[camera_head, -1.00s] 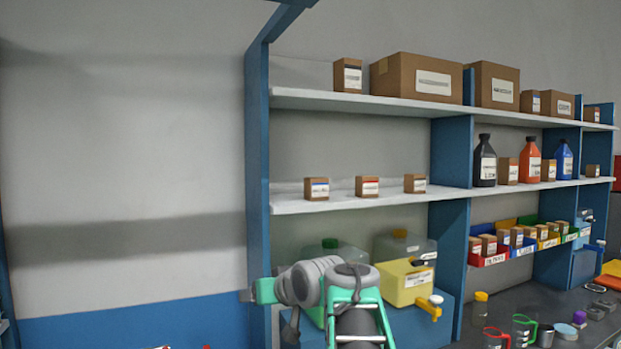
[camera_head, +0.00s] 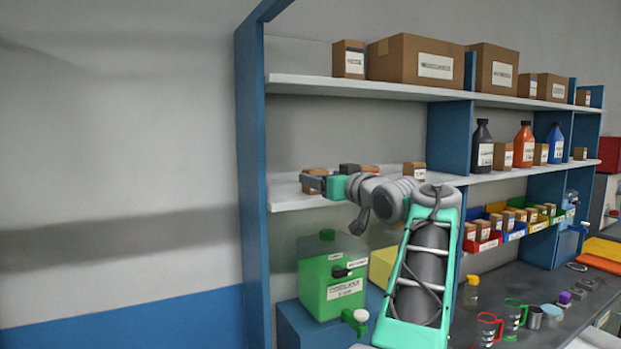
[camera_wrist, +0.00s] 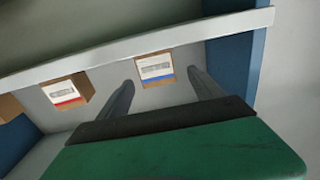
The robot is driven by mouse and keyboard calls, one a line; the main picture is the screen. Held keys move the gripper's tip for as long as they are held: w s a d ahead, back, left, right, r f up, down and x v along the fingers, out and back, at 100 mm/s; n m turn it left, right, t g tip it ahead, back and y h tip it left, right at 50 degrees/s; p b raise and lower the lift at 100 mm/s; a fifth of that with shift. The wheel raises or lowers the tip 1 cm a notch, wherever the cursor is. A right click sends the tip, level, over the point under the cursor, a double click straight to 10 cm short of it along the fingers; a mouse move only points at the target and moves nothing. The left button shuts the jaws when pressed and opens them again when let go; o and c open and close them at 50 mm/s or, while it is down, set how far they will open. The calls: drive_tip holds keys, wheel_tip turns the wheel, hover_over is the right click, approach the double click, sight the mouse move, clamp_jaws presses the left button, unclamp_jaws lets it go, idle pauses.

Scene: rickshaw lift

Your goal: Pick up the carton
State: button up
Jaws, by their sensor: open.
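A small brown carton (camera_head: 315,171) sits at the left end of the middle shelf, partly hidden by my gripper (camera_head: 318,184). In the wrist view, which looks upside down, this carton (camera_wrist: 155,68) shows a white label with a blue stripe. It lies ahead of my gripper (camera_wrist: 160,79), between the lines of the two open fingers. I cannot tell if the fingertips reach past its front face. A red-striped carton (camera_wrist: 67,92) stands beside it. In the head view that carton (camera_head: 369,168) is mostly hidden by my arm.
The middle shelf (camera_head: 290,197) also holds a third small carton (camera_head: 414,171). A blue upright (camera_head: 250,180) closes the shelf's left end. The upper shelf (camera_head: 330,87) carries larger boxes. A green container (camera_head: 330,288) stands below.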

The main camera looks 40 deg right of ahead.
sight(315, 175)
drive_tip(key=p+x, duration=0.2)
drive_tip(key=x, duration=0.2)
drive_tip(key=shift+w+d+r, duration=0.1)
drive_tip(key=shift+w+d, duration=0.05)
drive_tip(key=shift+d, duration=0.05)
drive_tip(key=shift+w+d+f, duration=0.15)
drive_tip(key=shift+w+f, duration=0.05)
drive_tip(key=shift+w, duration=0.1)
drive_tip(key=shift+c, duration=0.6)
drive_tip(key=c, duration=1.3)
